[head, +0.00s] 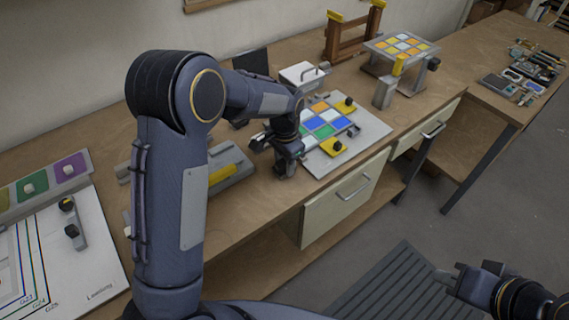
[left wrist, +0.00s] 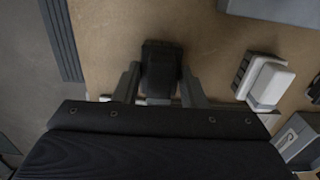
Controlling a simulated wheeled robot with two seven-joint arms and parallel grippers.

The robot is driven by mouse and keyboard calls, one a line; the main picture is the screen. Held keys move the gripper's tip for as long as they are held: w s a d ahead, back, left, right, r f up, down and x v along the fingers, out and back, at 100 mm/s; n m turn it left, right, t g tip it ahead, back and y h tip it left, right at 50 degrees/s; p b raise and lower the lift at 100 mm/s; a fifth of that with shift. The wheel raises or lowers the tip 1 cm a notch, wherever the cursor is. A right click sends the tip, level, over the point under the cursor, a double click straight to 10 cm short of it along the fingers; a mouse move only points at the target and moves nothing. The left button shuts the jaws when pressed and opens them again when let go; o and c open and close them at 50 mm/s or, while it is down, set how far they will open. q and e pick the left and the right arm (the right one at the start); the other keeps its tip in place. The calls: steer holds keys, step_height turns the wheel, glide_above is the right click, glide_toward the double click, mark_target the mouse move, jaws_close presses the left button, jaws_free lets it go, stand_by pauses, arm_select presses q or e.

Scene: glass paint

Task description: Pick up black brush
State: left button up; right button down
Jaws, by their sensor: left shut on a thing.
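My left gripper (head: 287,166) is low over the front edge of the wooden workbench, beside the board of coloured tiles. In the left wrist view its fingers (left wrist: 160,88) are shut on a black block-like thing, which I take to be the black brush (left wrist: 161,62). The brush sits between the two fingers, with the bench surface behind it. In the head view the brush is hard to tell apart from the dark gripper. My right gripper (head: 458,281) is low at the right, away from the bench; its jaws are too unclear to read.
The tile board (head: 371,130) with yellow-based black knobs lies right of my left gripper. A raised tile stand (head: 398,66) is farther back. A drawer (head: 345,200) is below the bench edge.

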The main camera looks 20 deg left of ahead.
arm_select(q)
step_height(320, 180, up, 3)
steer(key=shift+f, duration=0.1)
steer(key=s+d+r+b, duration=0.3)
steer(key=s+d+r, duration=0.6)
steer(key=d+r, duration=0.1)
steer(key=shift+s+d, duration=0.15)
steer(key=shift+s, duration=0.1)
